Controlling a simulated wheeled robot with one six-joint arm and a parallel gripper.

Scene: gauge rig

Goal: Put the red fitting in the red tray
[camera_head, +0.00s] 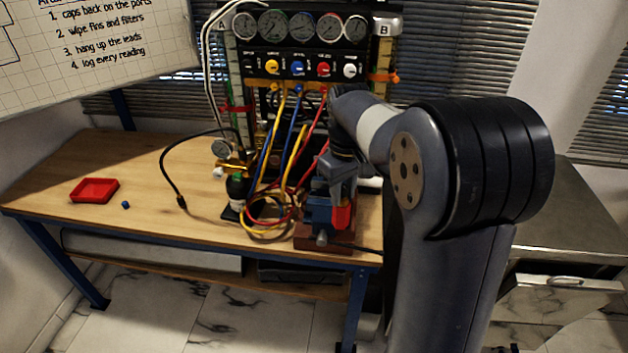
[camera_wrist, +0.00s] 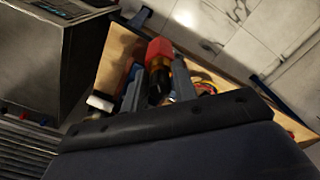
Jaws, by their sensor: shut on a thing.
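The red fitting (camera_wrist: 159,50) has a red body and a dark end, and sits between the fingers of my gripper (camera_wrist: 158,82) in the wrist view. In the head view the fitting (camera_head: 342,216) shows as a red piece below my gripper (camera_head: 341,190), close to a blue vise (camera_head: 316,212); I cannot tell whether it touches the vise. My gripper is shut on the fitting. The red tray (camera_head: 95,190) lies empty at the left of the wooden bench, well away from my gripper.
A small blue cap (camera_head: 125,205) lies right of the tray. A gauge panel (camera_head: 300,45) with coloured hoses stands behind the vise. The bench (camera_head: 130,160) around the tray is mostly clear.

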